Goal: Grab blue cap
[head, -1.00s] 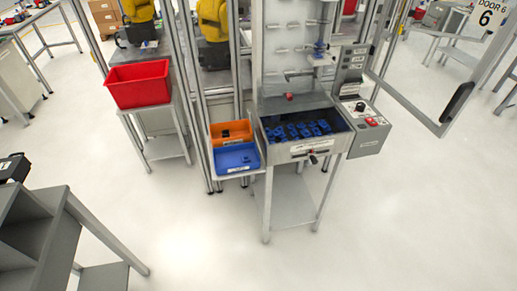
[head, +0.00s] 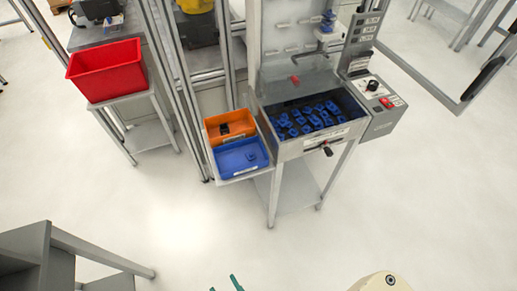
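Several small blue parts (head: 312,117), which look like the blue caps, lie loose in the metal tray (head: 308,148) of the workstation, right of centre. One more small dark blue piece (head: 251,156) lies in the blue bin (head: 233,172) to the left of that tray. Their exact shapes are too small to make out. My gripper (head: 225,285) just enters the bottom edge, with only its teal fingertips showing. They stand apart with nothing visible between them, far below and in front of the tray.
An orange bin (head: 230,127) with small dark parts sits behind the blue bin. A large red bin (head: 106,72) stands on a stand at left. A control box (head: 378,104) adjoins the tray's right side. A grey shelf unit (head: 40,255) is at lower left. Open floor lies in front.

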